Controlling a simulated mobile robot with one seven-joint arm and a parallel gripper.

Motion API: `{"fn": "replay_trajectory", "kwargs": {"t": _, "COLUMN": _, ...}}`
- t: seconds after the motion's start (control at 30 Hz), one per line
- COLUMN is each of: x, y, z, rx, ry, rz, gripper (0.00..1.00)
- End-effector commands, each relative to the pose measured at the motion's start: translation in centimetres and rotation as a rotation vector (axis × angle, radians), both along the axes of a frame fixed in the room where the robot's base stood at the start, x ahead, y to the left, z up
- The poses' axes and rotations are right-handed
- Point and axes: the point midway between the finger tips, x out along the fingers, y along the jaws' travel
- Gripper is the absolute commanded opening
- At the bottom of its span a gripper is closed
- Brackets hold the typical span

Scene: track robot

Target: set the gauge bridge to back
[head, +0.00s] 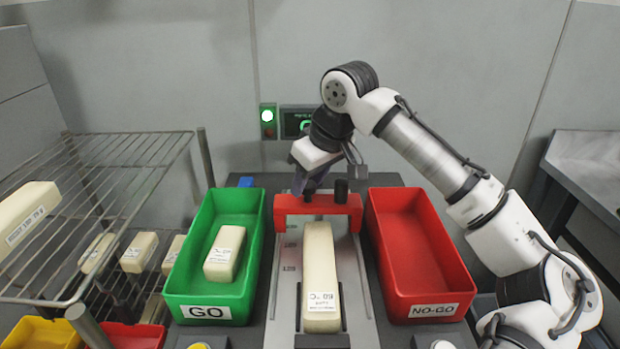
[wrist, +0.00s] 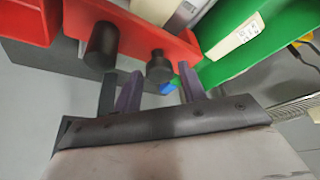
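The red gauge bridge (head: 318,208) spans the grey track and carries two black knobs on top. A cream block (head: 321,270) lies on the track at and in front of the bridge. My gripper (head: 301,184) is at the bridge's left end, by the left knob (head: 310,190). In the wrist view the red bridge (wrist: 135,36) crosses the top. My gripper (wrist: 160,76) is open there, its purple fingers apart and one knob (wrist: 158,67) showing between their tips. Whether a finger touches the knob I cannot tell. The other knob (wrist: 101,46) is outside the fingers.
A green GO bin (head: 186,281) with a cream block (head: 224,253) stands left of the track. An empty red NO-GO bin (head: 399,283) stands right. A wire rack (head: 110,152) with blocks is at far left. A green lamp (head: 267,115) is lit behind.

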Motion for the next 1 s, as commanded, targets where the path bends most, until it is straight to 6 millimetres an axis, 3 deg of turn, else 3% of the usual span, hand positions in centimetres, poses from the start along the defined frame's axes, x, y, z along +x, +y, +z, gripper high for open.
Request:
{"fn": "replay_trajectory", "kwargs": {"t": 0.03, "x": 0.0, "y": 0.0, "z": 0.0, "rx": 0.000, "ry": 0.000, "rz": 0.000, "gripper": 0.34}}
{"fn": "replay_trajectory", "kwargs": {"t": 0.3, "x": 0.0, "y": 0.0, "z": 0.0, "rx": 0.000, "ry": 0.000, "rz": 0.000, "gripper": 0.00}}
{"fn": "replay_trajectory", "kwargs": {"t": 0.53, "x": 0.7, "y": 0.0, "z": 0.4, "rx": 0.004, "ry": 0.000, "rz": 0.001, "gripper": 0.00}}
{"fn": "replay_trajectory", "kwargs": {"t": 0.8, "x": 6.4, "y": 0.1, "z": 0.9, "rx": 0.008, "ry": 0.000, "rz": 0.000, "gripper": 0.00}}
{"fn": "replay_trajectory", "kwargs": {"t": 1.0, "x": 8.7, "y": 0.0, "z": 0.4, "rx": 0.003, "ry": -0.001, "rz": -0.001, "gripper": 0.00}}
